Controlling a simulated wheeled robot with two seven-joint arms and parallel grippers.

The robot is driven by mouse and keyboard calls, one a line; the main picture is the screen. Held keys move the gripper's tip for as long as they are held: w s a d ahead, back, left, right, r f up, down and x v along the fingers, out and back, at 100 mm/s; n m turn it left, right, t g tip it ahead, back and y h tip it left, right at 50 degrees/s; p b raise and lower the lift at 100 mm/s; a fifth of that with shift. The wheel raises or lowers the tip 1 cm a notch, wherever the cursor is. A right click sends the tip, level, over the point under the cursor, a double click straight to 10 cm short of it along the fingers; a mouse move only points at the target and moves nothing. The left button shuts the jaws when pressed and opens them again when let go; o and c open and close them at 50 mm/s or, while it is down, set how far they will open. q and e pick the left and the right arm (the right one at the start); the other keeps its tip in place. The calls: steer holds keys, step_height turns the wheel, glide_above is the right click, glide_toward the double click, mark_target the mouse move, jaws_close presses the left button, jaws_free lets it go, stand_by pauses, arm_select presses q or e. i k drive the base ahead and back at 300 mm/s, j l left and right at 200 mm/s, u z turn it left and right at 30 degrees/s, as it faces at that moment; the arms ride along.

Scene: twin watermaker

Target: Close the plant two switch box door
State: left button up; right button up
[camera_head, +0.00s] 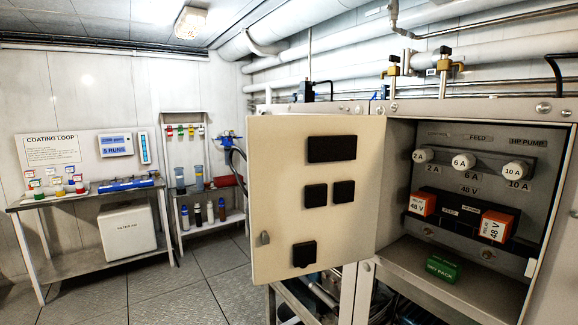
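The switch box door (310,248) stands wide open in the middle of the head view. It is a cream panel with several black square parts and a small grey latch (265,238) near its left edge. The open switch box (445,245) is to its right. Inside are white knobs marked 2 A, 6 A (463,161) and 10 A, two orange 48 V relays (496,226), and a green dry pack (443,268) on the box floor. No label reading plant two is legible. Neither of my grippers is in view.
Pipes and brass valves (445,65) run above the box. A side table (85,262) with a coating loop sign and a narrow shelf (215,222) with bottles stand at the left wall. The tiled floor (185,292) left of the door is clear.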

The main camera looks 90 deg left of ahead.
mark_target(314, 182)
steer(key=k+j, duration=0.1)
steer(key=j, duration=0.25)
steer(key=k+j, duration=0.15)
steer(key=j, duration=0.2)
steer(key=k+j, duration=0.1)
steer(key=j, duration=0.3)
steer(key=k+j, duration=0.15)
steer(key=j, duration=0.2)
steer(key=k+j, duration=0.1)
steer(key=j, duration=0.25)
steer(key=k+j, duration=0.1)
steer(key=j, duration=0.25)
steer(key=k+j, duration=0.15)
steer(key=j, duration=0.2)
